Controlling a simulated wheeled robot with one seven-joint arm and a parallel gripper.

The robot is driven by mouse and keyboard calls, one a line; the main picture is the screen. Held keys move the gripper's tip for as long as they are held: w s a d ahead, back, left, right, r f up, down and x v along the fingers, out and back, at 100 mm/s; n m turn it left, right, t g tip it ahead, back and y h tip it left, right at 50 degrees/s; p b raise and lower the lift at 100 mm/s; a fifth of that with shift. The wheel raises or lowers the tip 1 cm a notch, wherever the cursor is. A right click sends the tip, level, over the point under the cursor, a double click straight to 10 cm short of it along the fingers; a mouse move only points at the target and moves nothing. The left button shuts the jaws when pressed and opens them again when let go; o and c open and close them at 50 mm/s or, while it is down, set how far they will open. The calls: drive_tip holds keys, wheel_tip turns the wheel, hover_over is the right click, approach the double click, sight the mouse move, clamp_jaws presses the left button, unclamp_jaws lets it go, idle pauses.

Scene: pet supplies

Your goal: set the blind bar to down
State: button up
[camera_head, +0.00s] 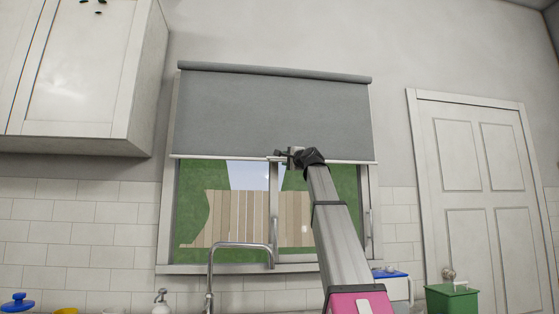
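The grey roller blind (265,112) hangs over the upper part of the window. Its pale bottom bar (215,157) runs level across the window at about half its height. My gripper (280,158) is at the bar, a little right of its middle, and overlaps it in the picture. The gripper is small and dark here, and I cannot tell whether its fingers are shut on the bar. My arm comes up from the lower right and hides a part of the bar and the window behind it.
A curved metal tap (241,246) stands in front of the window. A white wall cupboard (80,75) is at the upper left. A white door (480,190) is at the right, with a green bin (452,302) before it. A soap bottle (161,303) stands at the lower left.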

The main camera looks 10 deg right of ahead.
drive_tip(key=x, duration=0.6)
clamp_jaws()
wheel_tip(320, 180, down, 21)
drive_tip(key=shift+r, duration=0.2)
drive_tip(key=shift+s, duration=0.1)
unclamp_jaws()
drive_tip(key=shift+f, duration=0.1)
